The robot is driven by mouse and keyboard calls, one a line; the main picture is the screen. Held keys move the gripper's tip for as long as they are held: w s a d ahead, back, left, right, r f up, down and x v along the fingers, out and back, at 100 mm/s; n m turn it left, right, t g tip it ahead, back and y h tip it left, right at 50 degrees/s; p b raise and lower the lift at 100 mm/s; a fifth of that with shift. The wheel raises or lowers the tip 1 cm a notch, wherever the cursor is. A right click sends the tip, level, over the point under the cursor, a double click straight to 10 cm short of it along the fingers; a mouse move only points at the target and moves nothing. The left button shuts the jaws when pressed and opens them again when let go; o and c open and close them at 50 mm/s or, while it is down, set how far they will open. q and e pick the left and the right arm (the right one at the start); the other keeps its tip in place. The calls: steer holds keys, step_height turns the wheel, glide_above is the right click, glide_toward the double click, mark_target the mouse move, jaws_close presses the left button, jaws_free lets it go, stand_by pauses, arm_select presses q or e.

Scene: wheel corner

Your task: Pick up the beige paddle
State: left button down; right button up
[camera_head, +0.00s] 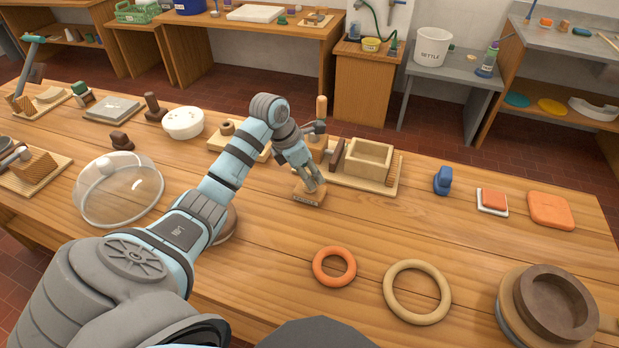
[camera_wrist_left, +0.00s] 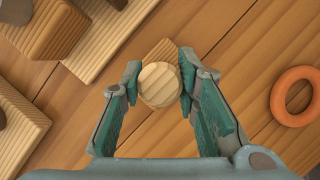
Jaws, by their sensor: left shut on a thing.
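The beige paddle (camera_head: 308,197) shows in the head view as a small wooden block below my left gripper, near the middle of the bench. In the left wrist view the round, pale, striped wooden end of the paddle (camera_wrist_left: 159,85) sits between the two fingers, with a flat wooden part showing just behind it. My left gripper (camera_head: 312,184) points down and is shut on this round end; its fingers (camera_wrist_left: 159,78) touch both sides. Whether the paddle is off the bench cannot be told. My right gripper is not in view.
A wooden tray with a square box (camera_head: 367,160) stands just behind my left gripper. An orange ring (camera_head: 334,284) and a beige ring (camera_head: 388,292) lie in front to the right. A clear dome (camera_head: 118,190) is left.

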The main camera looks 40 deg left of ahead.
arm_select(q)
steer(key=shift+r, duration=0.15)
step_height(320, 180, up, 10)
steer(key=shift+w+r+p, duration=0.1)
steer(key=shift+p, duration=0.45)
step_height(320, 180, up, 10)
steer(key=p, duration=0.7)
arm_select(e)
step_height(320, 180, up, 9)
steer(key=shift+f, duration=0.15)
arm_select(q)
steer(key=shift+f, duration=0.2)
steer(key=c, duration=1.9)
jaws_free()
steer(key=shift+c, duration=0.2)
steer(key=c, duration=0.3)
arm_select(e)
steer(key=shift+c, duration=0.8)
